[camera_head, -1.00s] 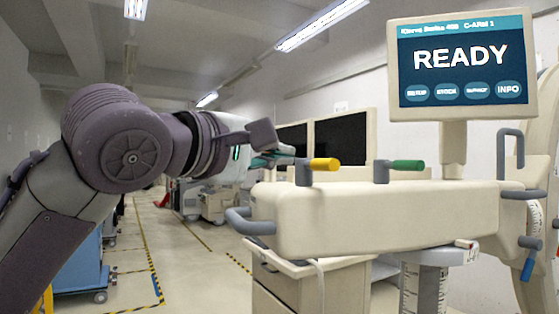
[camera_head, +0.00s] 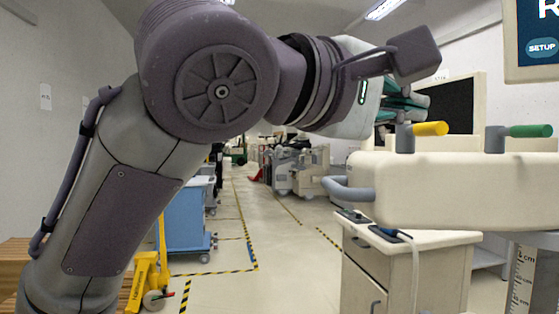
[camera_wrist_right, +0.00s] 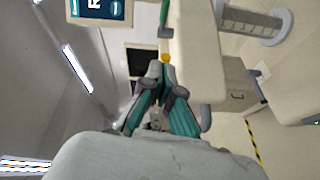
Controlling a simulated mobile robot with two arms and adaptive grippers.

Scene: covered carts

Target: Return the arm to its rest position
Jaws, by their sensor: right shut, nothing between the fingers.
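A green-tipped handle (camera_head: 530,131) stands on the machine, with a grey side handle (camera_head: 348,190) at its near end. A cream cabinet (camera_head: 410,275) stands below. A blue cart (camera_head: 187,215) and yellow pallet jack (camera_head: 143,280) are at left; the striped aisle between is open floor.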

